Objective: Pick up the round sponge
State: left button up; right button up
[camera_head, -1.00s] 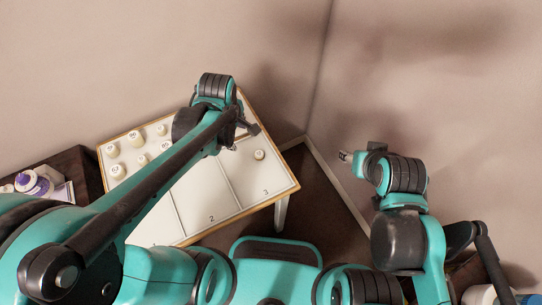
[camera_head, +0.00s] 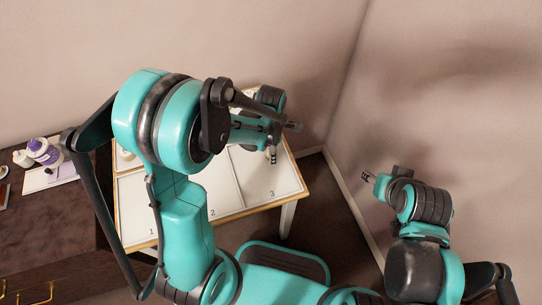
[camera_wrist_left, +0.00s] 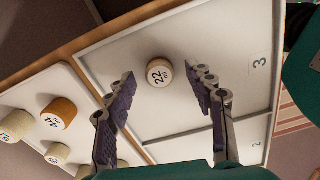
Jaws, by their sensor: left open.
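I cannot make out a round sponge for certain in either view. In the head view the left gripper (camera_head: 283,141) is over the far right of the white board (camera_head: 240,200), partly covered by my arm. My right gripper (camera_head: 367,176) is off to the right, away from the board; its jaws are too small to judge.
Several other labelled round pieces, one orange-brown (camera_wrist_left: 60,112), stand on a white panel at the left in the wrist view. A dark dresser (camera_head: 30,225) at left holds a purple-and-white bottle (camera_head: 45,152). Walls meet behind the board.

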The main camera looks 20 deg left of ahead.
pick_arm(q)
jog(key=shift+f, duration=0.55)
jog(key=shift+r, duration=0.1)
jog(key=c, duration=0.9)
jog(key=shift+r, duration=0.15)
